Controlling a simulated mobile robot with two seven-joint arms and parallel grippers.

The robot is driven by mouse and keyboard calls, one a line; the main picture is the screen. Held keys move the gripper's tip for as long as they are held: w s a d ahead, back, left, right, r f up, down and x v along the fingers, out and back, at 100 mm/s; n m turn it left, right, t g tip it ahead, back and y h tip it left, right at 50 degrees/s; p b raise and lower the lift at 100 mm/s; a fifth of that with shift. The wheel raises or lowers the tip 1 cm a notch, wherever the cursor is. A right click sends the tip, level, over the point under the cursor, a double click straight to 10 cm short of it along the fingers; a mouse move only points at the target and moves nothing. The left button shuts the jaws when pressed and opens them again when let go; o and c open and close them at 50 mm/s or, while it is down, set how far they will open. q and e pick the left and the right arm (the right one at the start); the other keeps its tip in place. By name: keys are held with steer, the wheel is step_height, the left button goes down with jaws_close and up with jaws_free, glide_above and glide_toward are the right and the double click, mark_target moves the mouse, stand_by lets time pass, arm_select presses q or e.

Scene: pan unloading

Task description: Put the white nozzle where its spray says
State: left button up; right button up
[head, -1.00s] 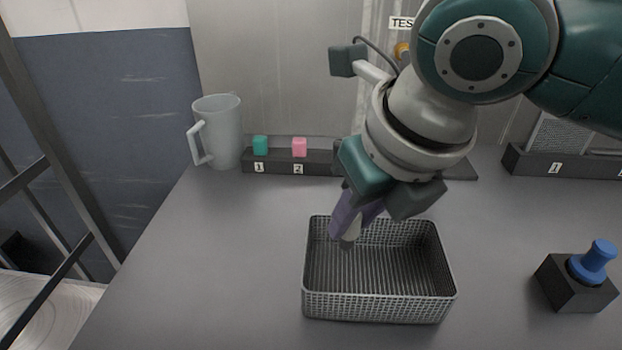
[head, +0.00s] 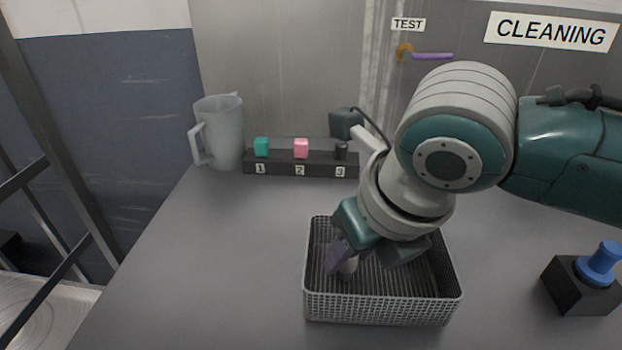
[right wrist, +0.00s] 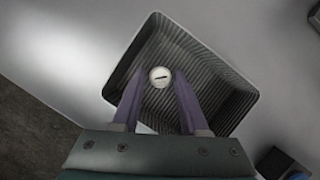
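The white nozzle (head: 348,267) is small and pale, low inside the grey mesh basket (head: 380,308). In the right wrist view it is a round white face with a dark slot (right wrist: 160,77), just past my fingertips. My right gripper (head: 351,262) reaches down into the basket with its purple fingers on either side of the nozzle. The fingers are apart, with a narrow gap showing beside the nozzle. Whether the nozzle touches the basket floor is hard to see. My left gripper is not in view.
A black rack (head: 280,168) numbered 1 to 3 holds a teal cube (head: 261,147), a pink cube (head: 301,148) and a dark piece (head: 341,150). A pitcher (head: 220,130) stands left of it. A blue-topped black block (head: 580,285) is right. A purple tube (head: 432,56) sits under TEST.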

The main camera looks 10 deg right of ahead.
steer(key=shift+o, duration=0.9)
steer(key=shift+r, duration=0.25)
steer(key=p+v, duration=0.3)
steer(key=v, duration=0.8)
steer(key=s+a+m+y, duration=0.2)
steer(key=s+a+m, duration=0.2)
steer(key=m, duration=0.3)
steer(key=s+d+f+m+h, duration=0.1)
steer(key=s+d+f+m, duration=0.2)
steer(key=m, duration=1.2)
steer(key=s+d+f+m+h, duration=0.2)
steer(key=s+d+m, duration=0.5)
steer(key=m, duration=0.8)
steer(key=shift+s+d+f+g, duration=0.35)
steer(key=shift+s+f, duration=0.35)
steer(key=shift+s, duration=0.3)
